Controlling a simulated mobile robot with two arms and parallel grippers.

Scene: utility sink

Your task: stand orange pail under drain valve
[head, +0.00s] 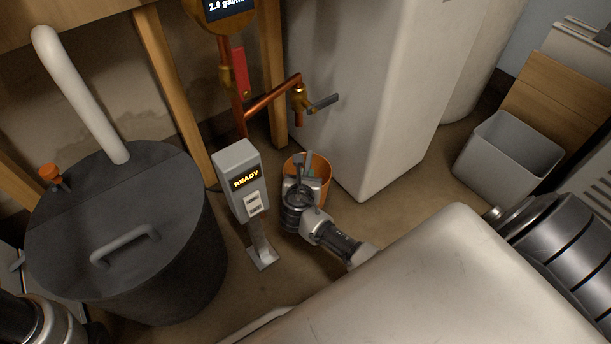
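The orange pail (322,168) stands on the floor beside the white tank, below the drain valve in the picture. Its rim and right side show; my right gripper covers much of its near side. The brass drain valve (299,98), with a grey lever, sits on the end of a copper pipe, its spout pointing down. I cannot tell whether the pail is exactly beneath the spout. My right gripper (303,165) is at the pail's near rim, its fingers over the opening; whether they grip the rim is unclear. Only part of my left arm shows at bottom left.
A dark lidded drum (120,240) fills the left. The white tank (365,90) stands close behind the pail. A grey bin (508,155) is at right, with open floor between.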

